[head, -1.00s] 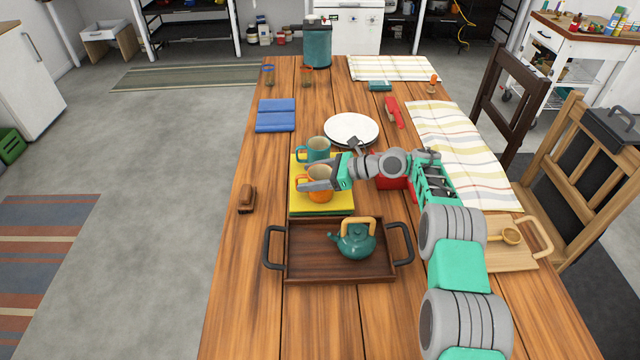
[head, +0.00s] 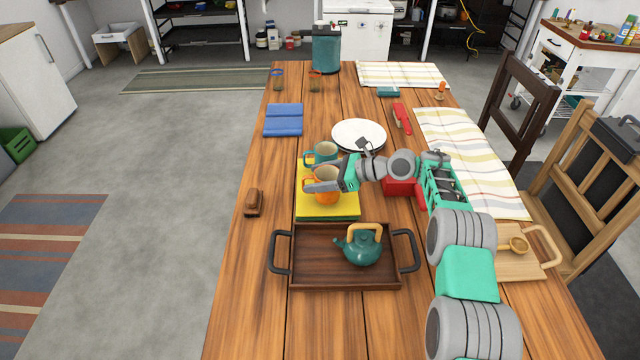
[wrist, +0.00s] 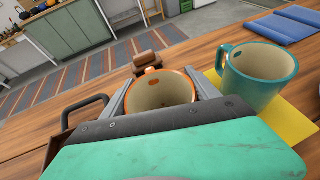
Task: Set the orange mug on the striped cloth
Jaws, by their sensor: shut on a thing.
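The orange mug (head: 327,190) is upright at the yellow stack on the table. My gripper (head: 318,180) is shut on it, and in the wrist view the mug (wrist: 160,92) sits between the two fingers. I cannot tell if its base touches the yellow stack. A teal mug (head: 322,152) stands just behind it and beside it in the wrist view (wrist: 255,75). A striped cloth (head: 480,165) lies along the right side of the table. Another striped cloth (head: 400,73) lies at the far end.
A dark wooden tray (head: 310,276) with a teal teapot (head: 362,248) is in front of the yellow stack (head: 328,212). White plates (head: 358,134) and a red box (head: 398,187) are near my arm. A cutting board (head: 515,264) is at right.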

